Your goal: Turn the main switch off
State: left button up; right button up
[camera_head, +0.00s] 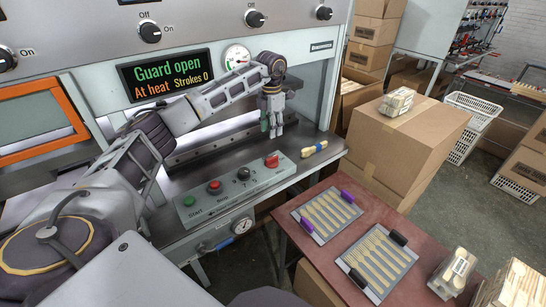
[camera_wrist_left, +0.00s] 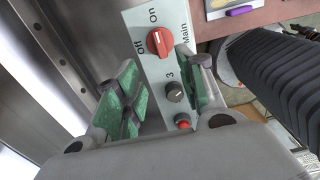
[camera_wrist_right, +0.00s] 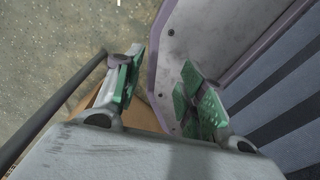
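The main switch is a red rotary knob at the right end of the grey control box; it shows in the head view (camera_head: 271,161) and left wrist view (camera_wrist_left: 159,42). My left gripper (camera_head: 272,128) hangs pointing down above and behind the control box (camera_head: 215,190). In the left wrist view its green-padded fingers (camera_wrist_left: 159,82) are apart and empty, with the knob beyond them. My right gripper (camera_wrist_right: 160,78) is open and empty in its wrist view, outside the head view.
The box also carries a black selector (camera_head: 243,173), a red button (camera_head: 214,187) and a green start button (camera_head: 189,201). The display (camera_head: 167,76) reads "Guard open". A small wooden-handled tool (camera_head: 314,149) lies right of the box.

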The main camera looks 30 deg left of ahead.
pick_arm(q)
jog(key=shift+f, duration=0.15)
pick_arm(e)
jog(key=shift+d, duration=0.6)
pick_arm(q)
send_over(272, 157)
notch_tip(272, 157, down, 6)
jog(key=shift+s+p, duration=0.1)
jog(key=shift+p, duration=0.35)
jog(key=shift+f+p, duration=0.45)
jog(key=shift+f, duration=3.3)
pick_arm(e)
jog(key=shift+a+r, duration=0.3)
jog(key=shift+r, duration=0.6)
pick_arm(q)
grip_shut()
pick_arm(e)
jog(key=shift+a, duration=0.4)
